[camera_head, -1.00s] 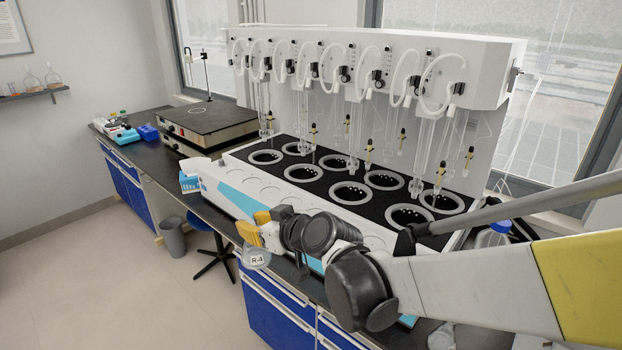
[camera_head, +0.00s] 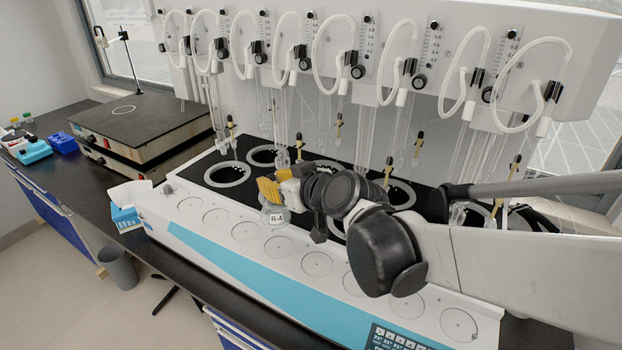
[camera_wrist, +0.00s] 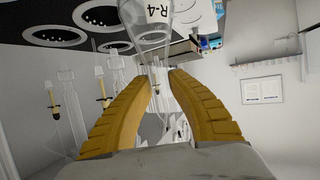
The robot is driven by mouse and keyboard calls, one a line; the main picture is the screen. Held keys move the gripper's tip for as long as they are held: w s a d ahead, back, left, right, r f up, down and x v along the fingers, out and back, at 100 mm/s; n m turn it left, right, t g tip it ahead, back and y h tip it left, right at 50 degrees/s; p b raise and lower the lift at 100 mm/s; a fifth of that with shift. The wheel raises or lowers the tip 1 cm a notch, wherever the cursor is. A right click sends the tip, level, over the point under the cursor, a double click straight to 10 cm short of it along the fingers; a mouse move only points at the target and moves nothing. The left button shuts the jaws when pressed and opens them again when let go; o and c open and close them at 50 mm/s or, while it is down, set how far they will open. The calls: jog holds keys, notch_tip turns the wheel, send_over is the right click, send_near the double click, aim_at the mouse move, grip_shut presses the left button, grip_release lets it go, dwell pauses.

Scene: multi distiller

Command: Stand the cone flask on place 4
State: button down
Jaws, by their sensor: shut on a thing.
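The clear cone flask (camera_head: 273,217) bears a white label R-4. My gripper (camera_head: 268,190) has its yellow fingers shut on the flask's neck. The flask hangs roughly upright over the distiller's front, in the air as far as I can tell. In the wrist view the flask (camera_wrist: 140,22) shows at the top edge, its neck between my fingertips (camera_wrist: 158,74). The distiller's white front ledge (camera_head: 190,226) carries a row of several round marked places. The fourth circle from the left (camera_head: 278,246) lies just below the flask in the picture. No place number is readable there.
Behind the ledge is a black deck (camera_head: 193,178) with ringed wells, partly hidden by my arm. Glass tubes and yellow-black fittings (camera_head: 338,125) hang above it. A white and blue box (camera_head: 126,215) stands left of the distiller. A hotplate (camera_head: 120,113) stands farther left.

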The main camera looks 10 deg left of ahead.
aim_at(282, 216)
notch_tip(282, 216, down, 9)
jog(key=b, duration=0.3)
jog(key=shift+s+b, duration=0.1)
jog(key=shift+b, duration=0.3)
jog(key=shift+f, duration=0.15)
jog(key=c, duration=1.3)
grip_release()
